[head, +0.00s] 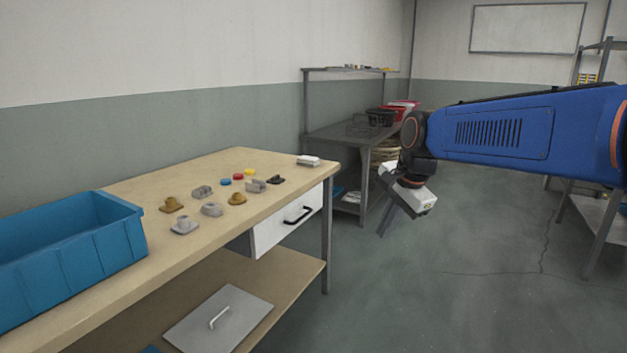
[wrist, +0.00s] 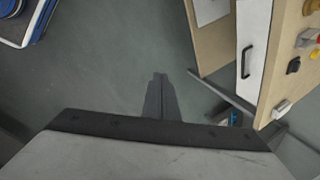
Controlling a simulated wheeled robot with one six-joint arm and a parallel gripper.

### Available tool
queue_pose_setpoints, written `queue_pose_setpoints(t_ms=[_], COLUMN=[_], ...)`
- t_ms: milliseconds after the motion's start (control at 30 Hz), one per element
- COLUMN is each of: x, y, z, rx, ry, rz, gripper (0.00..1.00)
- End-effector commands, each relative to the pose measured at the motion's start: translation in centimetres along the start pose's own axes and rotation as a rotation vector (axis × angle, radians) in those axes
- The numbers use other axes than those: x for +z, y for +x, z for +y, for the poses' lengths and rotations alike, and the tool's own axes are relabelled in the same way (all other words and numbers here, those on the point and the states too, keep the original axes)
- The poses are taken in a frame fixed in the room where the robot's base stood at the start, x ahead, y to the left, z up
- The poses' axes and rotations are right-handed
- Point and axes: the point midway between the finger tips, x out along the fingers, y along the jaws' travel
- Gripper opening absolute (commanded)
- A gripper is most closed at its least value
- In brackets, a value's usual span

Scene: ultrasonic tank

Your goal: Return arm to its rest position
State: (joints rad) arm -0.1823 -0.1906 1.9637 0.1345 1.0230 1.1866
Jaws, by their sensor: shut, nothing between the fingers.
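My gripper (head: 390,218) hangs below my blue arm at the right of the head view, over open floor and to the right of the wooden workbench (head: 140,183). Its fingers point down and are together, with nothing between them. In the wrist view the closed fingertips of my gripper (wrist: 159,76) show against the grey floor. The workbench (wrist: 286,60) is at the right of that view, apart from the fingers.
A blue bin (head: 120,240) and several small parts (head: 212,209) stand on the workbench. Its white drawer (head: 285,222) has a black handle. A metal table (head: 340,131) stands behind, and a shelf rack (head: 590,215) is at the right. Floor between is clear.

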Motion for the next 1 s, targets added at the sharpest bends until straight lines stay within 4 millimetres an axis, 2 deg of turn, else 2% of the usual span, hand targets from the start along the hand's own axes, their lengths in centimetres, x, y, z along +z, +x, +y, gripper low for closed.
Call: queue_pose_setpoints(t_ms=[33, 333, 533, 700, 833, 1000], x=[0.0, 0.3, 1.1, 2.0, 2.6, 3.0], y=[-0.7, -2.2, -2.1, -1.2, -0.4, 0.4], z=[2.0, 12.8, 20.0, 25.9, 29.3, 31.7], rx=[-0.003, 0.009, 0.034, 0.064, 0.086, 0.106], ry=[-0.054, -0.413, -0.655, -0.854, -0.977, -1.071], rz=[0.013, 0.078, 0.118, 0.149, 0.165, 0.175], gripper=[0.0, 0.0, 0.0, 0.0, 0.0, 0.0])
